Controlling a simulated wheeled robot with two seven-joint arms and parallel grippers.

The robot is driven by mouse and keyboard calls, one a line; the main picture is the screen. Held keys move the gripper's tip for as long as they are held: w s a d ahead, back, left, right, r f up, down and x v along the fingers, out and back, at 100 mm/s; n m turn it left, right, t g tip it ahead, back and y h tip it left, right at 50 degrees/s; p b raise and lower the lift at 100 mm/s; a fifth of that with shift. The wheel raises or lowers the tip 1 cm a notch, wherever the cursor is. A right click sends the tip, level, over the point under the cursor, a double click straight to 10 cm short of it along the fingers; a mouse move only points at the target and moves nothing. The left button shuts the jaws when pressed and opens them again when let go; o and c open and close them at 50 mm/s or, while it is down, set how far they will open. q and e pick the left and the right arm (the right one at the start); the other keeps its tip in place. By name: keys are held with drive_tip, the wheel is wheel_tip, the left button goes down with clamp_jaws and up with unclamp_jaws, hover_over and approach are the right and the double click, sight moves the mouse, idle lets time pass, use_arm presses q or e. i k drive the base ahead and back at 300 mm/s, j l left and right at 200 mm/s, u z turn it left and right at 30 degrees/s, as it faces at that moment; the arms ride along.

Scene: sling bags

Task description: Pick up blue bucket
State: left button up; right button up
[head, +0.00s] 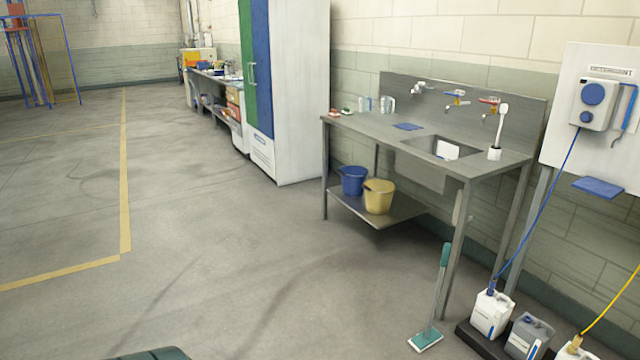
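A blue bucket (352,181) stands upright on the low shelf (398,217) under a grey steel sink table (374,126). A yellow bucket (378,198) stands just to its right and nearer to me, and overlaps its right edge in the picture. Both buckets are under the tabletop, near the left end of the shelf. Neither of my grippers is in the head view.
A tall white cabinet (301,90) stands left of the sink table. A green squeegee (437,300) stands in front of the table's right end. The floor (215,260) at left and centre is clear.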

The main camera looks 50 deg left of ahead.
sight(351, 185)
drive_tip(key=u, duration=1.45)
drive_tip(key=i+j+u, duration=0.1)
drive_tip(key=i+u, duration=0.35)
drive_tip(key=i, duration=1.35)
drive_tip(key=i+j+z, duration=0.1)
drive_tip(key=i, duration=1.4)
drive_tip(key=i+j+z, duration=0.1)
drive_tip(key=i+z, duration=0.35)
drive_tip(key=i+j+z, duration=0.65)
drive_tip(key=i+z, duration=0.2)
drive_tip(key=i+j+z, duration=0.25)
drive_tip(key=j+z, duration=0.15)
drive_tip(key=j, duration=0.15)
drive_tip(key=i+j+z, duration=0.2)
drive_tip(key=j+z, duration=0.25)
drive_tip(key=i+j+z, duration=0.1)
drive_tip(key=j+z, duration=0.3)
drive_tip(key=j, duration=0.35)
